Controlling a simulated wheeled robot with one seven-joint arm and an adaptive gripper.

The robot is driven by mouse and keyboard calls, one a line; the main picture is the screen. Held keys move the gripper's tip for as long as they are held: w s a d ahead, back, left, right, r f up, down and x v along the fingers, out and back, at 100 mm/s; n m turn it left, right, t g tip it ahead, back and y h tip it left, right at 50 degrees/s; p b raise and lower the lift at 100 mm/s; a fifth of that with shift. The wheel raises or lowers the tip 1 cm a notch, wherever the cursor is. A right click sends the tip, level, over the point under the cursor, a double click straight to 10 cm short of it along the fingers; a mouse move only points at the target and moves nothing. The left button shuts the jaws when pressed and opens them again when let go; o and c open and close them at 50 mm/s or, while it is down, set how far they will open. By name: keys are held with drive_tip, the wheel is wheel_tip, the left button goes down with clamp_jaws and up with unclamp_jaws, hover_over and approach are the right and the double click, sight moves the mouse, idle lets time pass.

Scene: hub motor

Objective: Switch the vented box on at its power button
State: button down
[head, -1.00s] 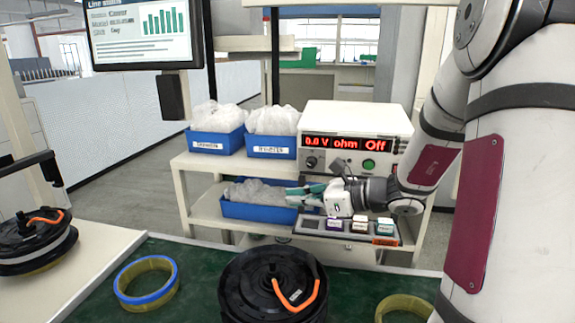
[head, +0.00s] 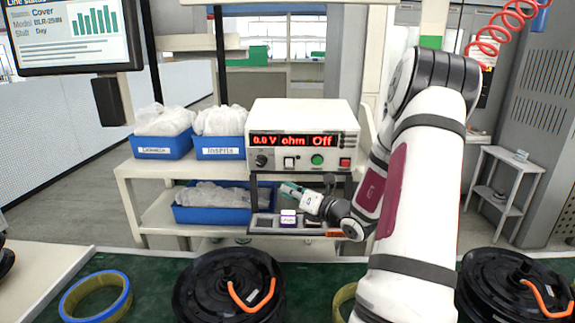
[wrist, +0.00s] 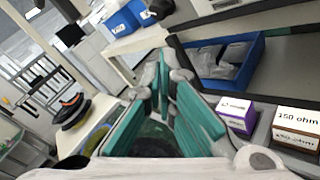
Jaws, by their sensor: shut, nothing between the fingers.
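The white box (head: 303,115) stands on the upper shelf of the cream rack in the head view. Its red display (head: 293,141) reads "0.0 V ohm Off". Below the display are a black knob (head: 262,160), a white switch (head: 290,162), a green round button (head: 317,159) and a red button (head: 345,163). My gripper (head: 288,190) is below the box front, apart from the controls, pointing left. Its teal fingers also show in the wrist view (wrist: 168,95), shut and empty. The box front is not visible in the wrist view.
Blue bins (head: 163,146) stand left of the box; another (head: 220,214) is on the lower shelf. Labelled blocks (head: 288,218) sit in a tray below my gripper; they also show in the wrist view (wrist: 297,128). Hub motors (head: 228,287) lie on the green bench in front.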

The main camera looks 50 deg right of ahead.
drive_tip(key=w+d+r+b, duration=0.1)
drive_tip(key=w+d, duration=0.4)
drive_tip(key=d, duration=0.1)
drive_tip(key=shift+w+d+b, duration=0.3)
drive_tip(key=shift+r, duration=0.1)
idle(1.4)
drive_tip(key=shift+w+d, duration=0.3)
drive_tip(key=shift+d, duration=0.05)
drive_tip(key=shift+w+d+r, duration=0.15)
drive_tip(key=shift+w+d, duration=0.1)
drive_tip(key=shift+d, duration=0.1)
idle(0.8)
drive_tip(key=shift+a, duration=0.1)
drive_tip(key=shift+s+a, duration=0.55)
drive_tip(key=shift+a, duration=0.05)
idle(0.3)
drive_tip(key=shift+s+a+f+p, duration=0.25)
drive_tip(key=shift+s+a+p, duration=0.05)
drive_tip(key=shift+s+a, duration=0.6)
drive_tip(key=shift+s+a+f+p, duration=0.2)
drive_tip(key=shift+s+a+p, duration=0.1)
drive_tip(key=shift+s+a, duration=0.55)
drive_tip(key=shift+w+a, duration=0.15)
